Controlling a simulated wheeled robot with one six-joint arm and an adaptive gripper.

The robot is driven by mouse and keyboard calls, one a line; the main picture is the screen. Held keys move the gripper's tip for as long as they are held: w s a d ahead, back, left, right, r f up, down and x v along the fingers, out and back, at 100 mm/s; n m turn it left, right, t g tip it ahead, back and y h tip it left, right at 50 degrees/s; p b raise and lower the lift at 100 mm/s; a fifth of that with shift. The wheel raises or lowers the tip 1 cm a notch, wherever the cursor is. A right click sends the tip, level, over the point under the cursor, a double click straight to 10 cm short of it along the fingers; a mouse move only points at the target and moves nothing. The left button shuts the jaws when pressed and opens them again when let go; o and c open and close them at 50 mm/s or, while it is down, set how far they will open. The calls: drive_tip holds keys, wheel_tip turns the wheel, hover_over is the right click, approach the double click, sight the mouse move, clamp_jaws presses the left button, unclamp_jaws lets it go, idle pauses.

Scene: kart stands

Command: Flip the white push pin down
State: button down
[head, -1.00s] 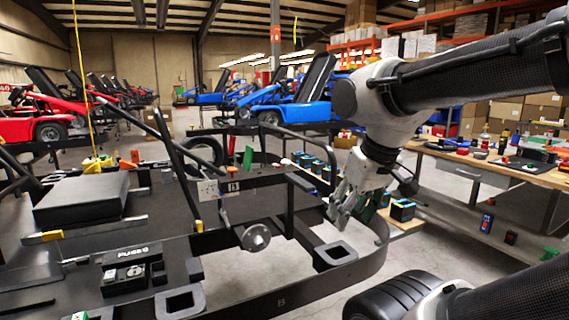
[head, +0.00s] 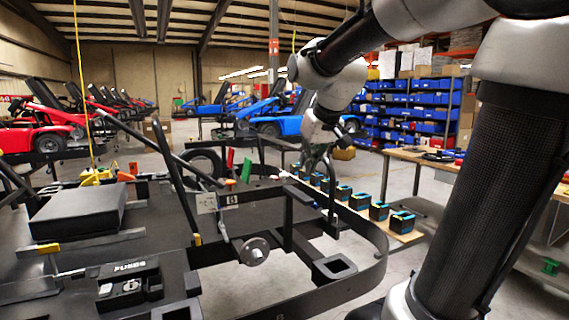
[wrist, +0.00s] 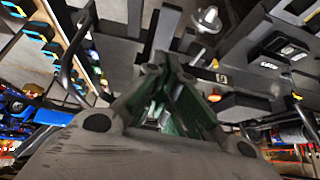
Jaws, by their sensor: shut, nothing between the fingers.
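My gripper (head: 320,178) hangs from the arm above the right part of the black kart frame (head: 345,292), fingers pointing down. In the wrist view the two fingers of my gripper (wrist: 168,22) come together, with nothing seen between them. A small pale piece (head: 284,176) shows at the frame's far side, left of my gripper. It is too small to tell whether it is the white push pin or which way it points. I cannot pick out the push pin in the wrist view.
A silver disc (head: 253,251) stands on the frame left of my gripper; the disc (wrist: 208,18) also shows in the wrist view. Black-and-blue boxes (head: 359,201) line a wooden board beyond the frame.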

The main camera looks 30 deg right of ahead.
drive_tip(key=w+r+t, duration=0.3)
drive_tip(key=w+r, duration=0.4)
drive_tip(key=shift+d+r, duration=0.15)
drive_tip(key=shift+r, duration=0.2)
drive_tip(key=shift+w, duration=0.1)
hover_over(284, 173)
wheel_tip(284, 173, down, 8)
drive_tip(key=shift+r, duration=0.25)
drive_tip(key=f, duration=0.3)
drive_tip(key=shift+s, duration=0.25)
drive_tip(key=shift+f, duration=0.35)
